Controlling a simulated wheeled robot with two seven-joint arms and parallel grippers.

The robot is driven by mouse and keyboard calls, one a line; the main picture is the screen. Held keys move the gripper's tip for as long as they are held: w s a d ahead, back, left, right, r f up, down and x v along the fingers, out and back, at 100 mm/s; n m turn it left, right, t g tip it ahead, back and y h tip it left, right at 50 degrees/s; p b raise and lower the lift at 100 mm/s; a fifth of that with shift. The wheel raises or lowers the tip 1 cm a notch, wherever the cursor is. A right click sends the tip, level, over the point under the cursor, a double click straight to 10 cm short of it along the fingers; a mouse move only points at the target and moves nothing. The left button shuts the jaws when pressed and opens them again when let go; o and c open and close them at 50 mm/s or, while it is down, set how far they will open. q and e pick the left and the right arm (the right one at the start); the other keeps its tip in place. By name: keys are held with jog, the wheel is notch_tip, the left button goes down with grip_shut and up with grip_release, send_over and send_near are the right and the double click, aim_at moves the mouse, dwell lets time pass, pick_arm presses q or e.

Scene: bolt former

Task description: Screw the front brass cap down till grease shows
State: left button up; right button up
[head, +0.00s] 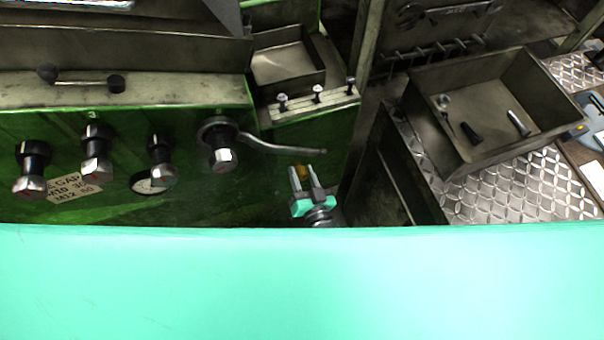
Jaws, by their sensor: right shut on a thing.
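The brass cap (302,172) is a small yellow piece near the middle of the head view, low in front of the green machine face. My right gripper (306,177) is shut on it, with one grey finger on each side. The green pads of the gripper show just below. The cap's lower part and whatever it sits on are hidden by the fingers, and I see no grease. My left gripper is not in view.
A curved lever (270,146) reaches over just behind my right gripper. Several dark bolt-headed knobs (96,160) stick out at left. An open metal tray (540,85) with loose bolts stands at right on a diamond-plate top. My mint-green body fills the bottom.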

jog(key=m, duration=0.4)
jog(key=shift+d+f+m+b, duration=0.1)
jog(key=shift+m+b, duration=0.2)
jog(key=shift+b, duration=0.1)
jog(key=m+b, duration=0.1)
jog(key=m, duration=0.3)
jog(key=shift+m, duration=0.3)
jog(key=o, duration=1)
jog(key=shift+s, duration=0.15)
jog(key=shift+s+d+f, duration=0.1)
jog(key=shift+s+d, duration=0.05)
jog(key=shift+s, duration=0.1)
jog(key=b+v, duration=0.4)
jog(key=v, duration=0.9)
